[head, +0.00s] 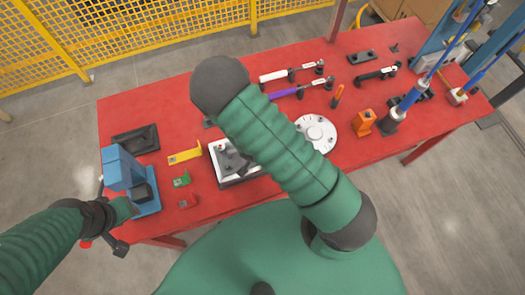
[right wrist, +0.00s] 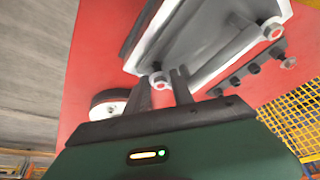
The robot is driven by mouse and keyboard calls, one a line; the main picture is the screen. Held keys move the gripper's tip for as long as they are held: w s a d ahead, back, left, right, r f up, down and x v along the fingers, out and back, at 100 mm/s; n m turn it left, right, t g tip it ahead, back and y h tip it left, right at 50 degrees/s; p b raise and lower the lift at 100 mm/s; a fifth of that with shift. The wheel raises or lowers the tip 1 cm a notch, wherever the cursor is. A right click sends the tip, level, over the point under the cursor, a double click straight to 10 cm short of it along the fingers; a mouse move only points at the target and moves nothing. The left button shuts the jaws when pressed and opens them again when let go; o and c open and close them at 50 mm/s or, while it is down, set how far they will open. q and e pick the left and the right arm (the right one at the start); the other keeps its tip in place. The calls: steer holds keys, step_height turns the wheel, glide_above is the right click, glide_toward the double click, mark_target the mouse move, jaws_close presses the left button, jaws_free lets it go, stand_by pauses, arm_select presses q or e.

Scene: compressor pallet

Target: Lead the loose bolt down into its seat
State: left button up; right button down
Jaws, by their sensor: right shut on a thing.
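The compressor pallet is a white plate with a dark grey body on it; its rim (head: 236,183) shows at the middle of the table in the head view, and the plate (right wrist: 205,72) fills the upper middle of the right wrist view. My right gripper (right wrist: 166,78) is shut on the loose bolt (right wrist: 157,80), a pale round head with a red ring, at the plate's near corner. How deep the bolt sits is hidden. A similar red-ringed fastener (right wrist: 273,28) is at another corner. My right arm hides its gripper in the head view. My left gripper (head: 112,218) is beside the blue vise; its jaws are unclear.
The red table (head: 185,100) holds a blue vise (head: 125,168), a yellow bracket (head: 186,154), small green and red parts, a white round flange (head: 318,130), an orange block (head: 363,122) and several hand tools. A yellow mesh fence (head: 130,35) stands behind. The table's back left is bare.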

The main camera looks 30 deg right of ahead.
steer(key=shift+f+b, duration=0.55)
steer(key=shift+f, duration=0.2)
steer(key=c, duration=1)
jaws_free()
steer(key=shift+r, duration=0.1)
steer(key=p+v, duration=1.5)
steer(key=v, duration=0.1)
steer(key=shift+a+r, duration=0.2)
steer(key=shift+r, duration=0.15)
